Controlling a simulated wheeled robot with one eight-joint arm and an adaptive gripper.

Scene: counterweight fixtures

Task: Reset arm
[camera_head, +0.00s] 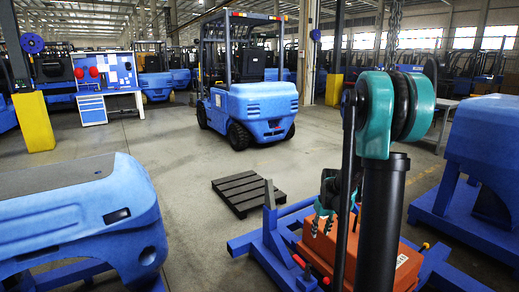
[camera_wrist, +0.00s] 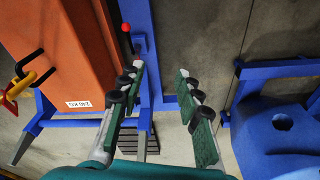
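My gripper (camera_head: 322,226) hangs over the blue fixture frame (camera_head: 272,232) in the head view, partly behind my own arm. In the wrist view my gripper (camera_wrist: 162,78) has its two green-padded fingers spread apart, with nothing between them. An orange counterweight block (camera_head: 403,262) sits in the fixture, partly hidden by my arm.
A red-tipped lever (camera_wrist: 126,28) stands on the frame near the fingers. A yellow and red hook-like part (camera_wrist: 22,80) is beside the block. A blue counterweight body (camera_head: 85,215) is at left, another (camera_head: 490,140) at right. A dark pallet (camera_head: 246,192) and forklift (camera_head: 250,100) stand beyond; open floor lies left of the pallet.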

